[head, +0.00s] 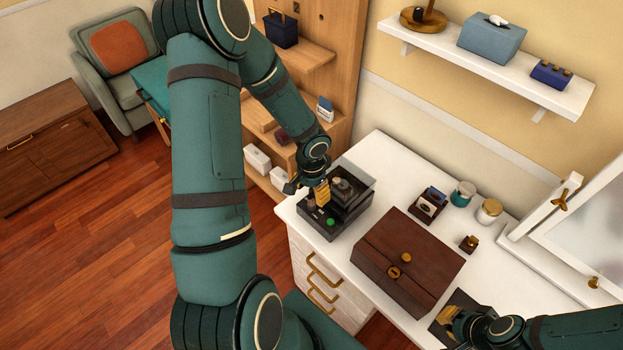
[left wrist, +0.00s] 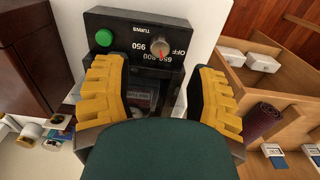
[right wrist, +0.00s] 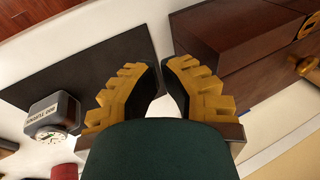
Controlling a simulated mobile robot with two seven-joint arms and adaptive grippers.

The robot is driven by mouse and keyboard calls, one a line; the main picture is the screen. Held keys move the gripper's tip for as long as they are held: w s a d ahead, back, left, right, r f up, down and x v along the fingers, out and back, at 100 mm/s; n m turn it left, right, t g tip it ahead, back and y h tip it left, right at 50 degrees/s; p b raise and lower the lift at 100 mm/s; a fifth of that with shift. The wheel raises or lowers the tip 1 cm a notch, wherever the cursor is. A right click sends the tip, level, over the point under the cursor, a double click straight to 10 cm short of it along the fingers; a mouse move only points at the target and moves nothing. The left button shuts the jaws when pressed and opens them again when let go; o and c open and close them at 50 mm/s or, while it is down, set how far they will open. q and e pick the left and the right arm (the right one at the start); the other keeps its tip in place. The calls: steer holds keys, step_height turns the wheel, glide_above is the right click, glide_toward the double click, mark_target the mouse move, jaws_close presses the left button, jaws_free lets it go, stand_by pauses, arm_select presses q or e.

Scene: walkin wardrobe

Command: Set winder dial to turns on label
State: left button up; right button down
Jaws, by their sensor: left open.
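The black winder (head: 350,222) stands on the white dresser top. In the left wrist view its panel (left wrist: 120,22) appears upside down, with a green button (left wrist: 104,37) and a grey dial (left wrist: 160,47). The dial bears a red mark on its lower edge in the picture. Around it I read OFF, 650, 800 and 950; TURNS is printed above. My left gripper (head: 321,194) is open at the winder, its fingers (left wrist: 160,85) apart and short of the dial. My right gripper (head: 452,318) is slightly open and empty over a dark mat (right wrist: 85,70).
A brown wooden box (head: 408,262) stands between the winder and my right gripper. Small jars (head: 463,194) and a framed stand (head: 429,204) are behind it. A mirror (head: 590,235) is at right, a wall shelf (head: 480,62) above. Wooden shelving (head: 315,65) rises behind the winder.

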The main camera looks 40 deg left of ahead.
mark_target(311, 204)
arm_select(q)
step_height(311, 204, up, 6)
steer(key=shift+f, duration=0.2)
stand_by(0.6)
